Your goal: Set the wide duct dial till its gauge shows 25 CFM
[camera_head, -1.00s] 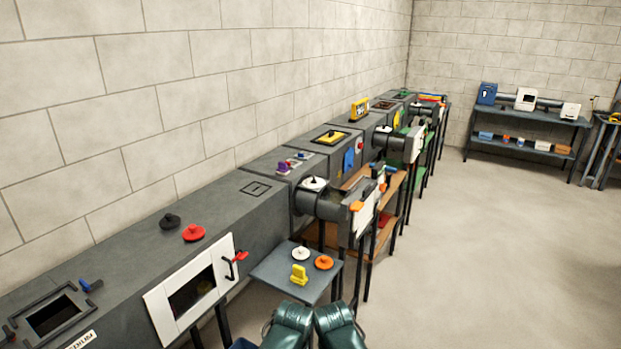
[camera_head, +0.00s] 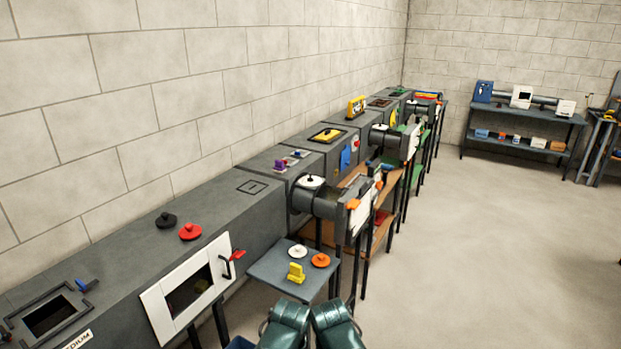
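A long grey duct line runs along the wall. White round dials with black knobs sit on its side branches, a nearer one (camera_head: 310,182) and a farther one (camera_head: 380,128). I cannot tell which belongs to the wide duct. The nearest section carries a label (camera_head: 77,339) reading "MEDIUM". No gauge reading is legible. My two green arm links show at the bottom centre, but neither gripper can be made out.
A small grey table (camera_head: 270,270) holds a white disc (camera_head: 297,251), an orange disc (camera_head: 320,260) and a yellow block (camera_head: 296,273). A white-framed door (camera_head: 157,308) is on the near duct. A shelf bench (camera_head: 548,117) stands at the back right. The floor on the right is clear.

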